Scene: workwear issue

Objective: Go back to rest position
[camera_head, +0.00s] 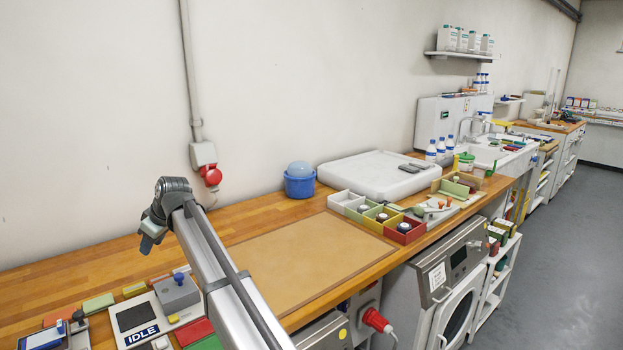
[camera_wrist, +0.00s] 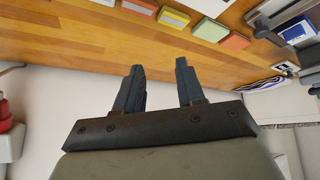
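My gripper (camera_wrist: 160,80) shows in the wrist view with its two dark fingers apart and nothing between them. It is held above the wooden worktop (camera_wrist: 70,45), clear of the things on it. In the head view my arm reaches up from the bottom edge and ends above the left part of the wooden worktop (camera_head: 255,213). The fingers cannot be made out clearly there.
A panel marked IDLE (camera_head: 138,318) and several coloured blocks lie at the front left. The brown mat (camera_head: 320,255) is bare. Small coloured bins (camera_head: 405,230), a blue bucket (camera_head: 299,186) and a white slab (camera_head: 375,172) stand further right. A red wall plug (camera_head: 211,175) sticks out.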

